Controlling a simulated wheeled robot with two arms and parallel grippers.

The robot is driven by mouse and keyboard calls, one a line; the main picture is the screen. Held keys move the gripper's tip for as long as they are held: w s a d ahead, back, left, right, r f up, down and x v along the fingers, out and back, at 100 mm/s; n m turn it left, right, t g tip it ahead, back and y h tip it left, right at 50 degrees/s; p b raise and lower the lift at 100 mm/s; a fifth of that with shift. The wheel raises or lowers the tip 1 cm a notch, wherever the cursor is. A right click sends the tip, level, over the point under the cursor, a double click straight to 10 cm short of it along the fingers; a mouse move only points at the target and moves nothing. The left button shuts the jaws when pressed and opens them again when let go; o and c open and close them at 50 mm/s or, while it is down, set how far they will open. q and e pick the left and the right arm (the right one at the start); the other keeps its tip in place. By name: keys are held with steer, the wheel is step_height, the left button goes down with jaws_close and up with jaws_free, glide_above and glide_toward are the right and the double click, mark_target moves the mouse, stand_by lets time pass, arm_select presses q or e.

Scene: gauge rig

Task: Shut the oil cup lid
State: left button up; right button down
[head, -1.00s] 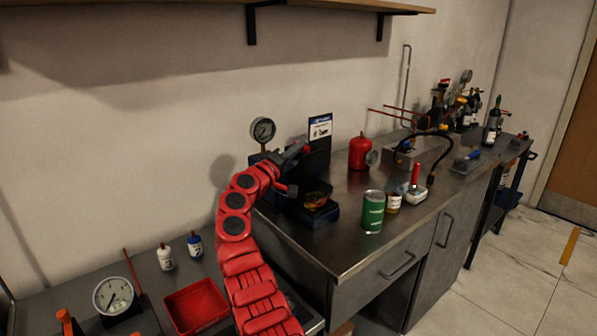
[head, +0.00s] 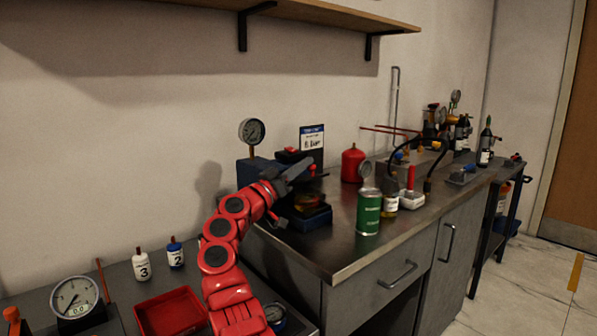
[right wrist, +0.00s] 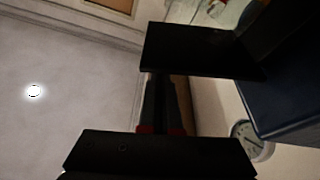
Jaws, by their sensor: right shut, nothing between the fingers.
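The oil cup (head: 308,201) has an amber, see-through body on a dark blue base (head: 306,219), near the left end of the steel bench. A dark flat piece, probably its raised lid (head: 290,156), stands behind my right gripper; its hinge is hidden. My right gripper (head: 303,169) is shut and empty. It is above and slightly left of the cup, close to the dark piece; I cannot tell if they touch. In the right wrist view a black plate (right wrist: 200,50) lies just beyond the finger ends. My left gripper is not in view.
A gauge (head: 252,131) on a blue block stands behind the cup. A green can (head: 369,212), a small bottle (head: 390,203) and a red canister (head: 352,165) stand to its right. A red tray (head: 171,313) is on the lower left bench. The bench's front corner is clear.

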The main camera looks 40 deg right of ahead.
mark_target(306, 179)
steer(key=shift+s+f+m+g+b, duration=0.3)
steer(key=shift+s+f+m+g, duration=0.1)
steer(key=shift+m, duration=0.2)
steer(key=shift+s+f+m+b, duration=0.15)
steer(key=shift+f+m+b, duration=0.2)
steer(key=shift+m, duration=0.35)
steer(key=shift+s+f, duration=0.35)
steer(key=shift+f, duration=0.1)
steer(key=shift+a+p, duration=0.25)
steer(key=shift+p, duration=0.05)
steer(key=s+a+p, duration=0.1)
steer(key=a+p, duration=0.1)
steer(key=a, duration=1)
steer(key=shift+s+a+g+p, duration=0.25)
steer(key=shift+g+p, duration=0.1)
steer(key=shift+g, duration=0.05)
